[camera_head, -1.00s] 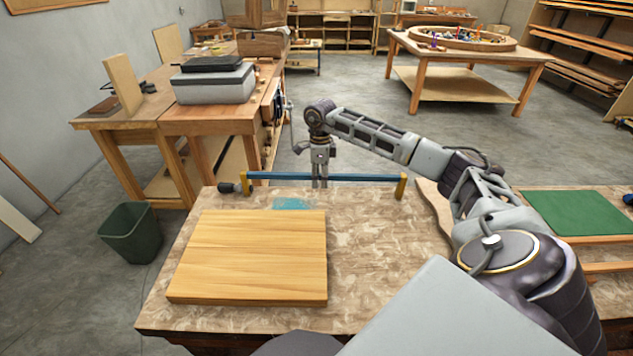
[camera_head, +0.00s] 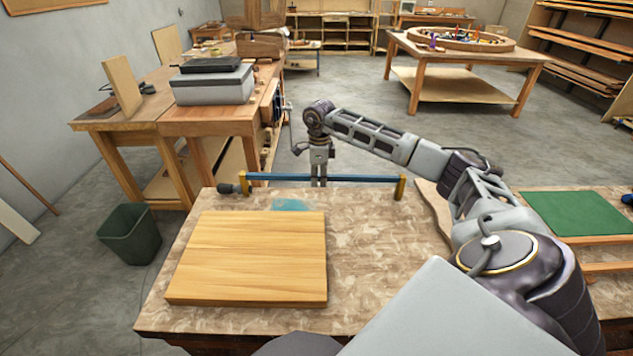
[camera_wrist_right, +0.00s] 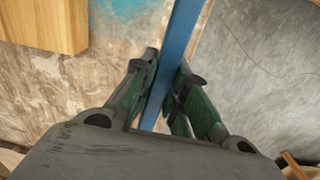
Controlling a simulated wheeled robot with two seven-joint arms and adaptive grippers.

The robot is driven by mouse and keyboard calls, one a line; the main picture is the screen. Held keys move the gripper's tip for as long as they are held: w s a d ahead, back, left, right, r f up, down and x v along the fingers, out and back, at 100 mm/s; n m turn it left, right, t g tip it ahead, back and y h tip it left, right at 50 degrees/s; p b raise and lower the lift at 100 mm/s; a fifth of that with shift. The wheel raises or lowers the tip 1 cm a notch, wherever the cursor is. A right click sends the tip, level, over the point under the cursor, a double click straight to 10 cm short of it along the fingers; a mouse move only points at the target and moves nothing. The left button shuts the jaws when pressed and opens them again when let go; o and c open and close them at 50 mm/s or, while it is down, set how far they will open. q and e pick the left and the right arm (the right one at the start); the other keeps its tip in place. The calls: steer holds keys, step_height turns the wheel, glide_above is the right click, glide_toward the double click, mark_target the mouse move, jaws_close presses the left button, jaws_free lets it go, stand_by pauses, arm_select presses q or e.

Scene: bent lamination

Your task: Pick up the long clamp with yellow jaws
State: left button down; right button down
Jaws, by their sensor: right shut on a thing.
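The long clamp (camera_head: 355,178) has a blue bar, yellow jaws at both ends and a dark handle at its left end. It lies across the far edge of the patterned worktable (camera_head: 385,235). My right gripper (camera_head: 319,180) reaches down at the far side of the table, at the bar between the two jaws; its fingers are largely hidden there. In the right wrist view, the fingers of my right gripper (camera_wrist_right: 168,95) are shut on the blue bar (camera_wrist_right: 180,40), one on each side. My left gripper is not in view.
A thick wooden board (camera_head: 250,258) lies on the worktable in front of the clamp. A green bin (camera_head: 130,235) stands on the floor to the left. A wooden bench with a grey case (camera_head: 213,85) stands behind left. A green mat (camera_head: 580,213) lies at right.

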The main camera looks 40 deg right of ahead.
steer(key=shift+r, duration=0.15)
steer(key=shift+r, duration=4.95)
step_height(320, 180, up, 6)
steer(key=p, duration=0.5)
steer(key=shift+p, duration=0.35)
steer(key=shift+w, duration=0.1)
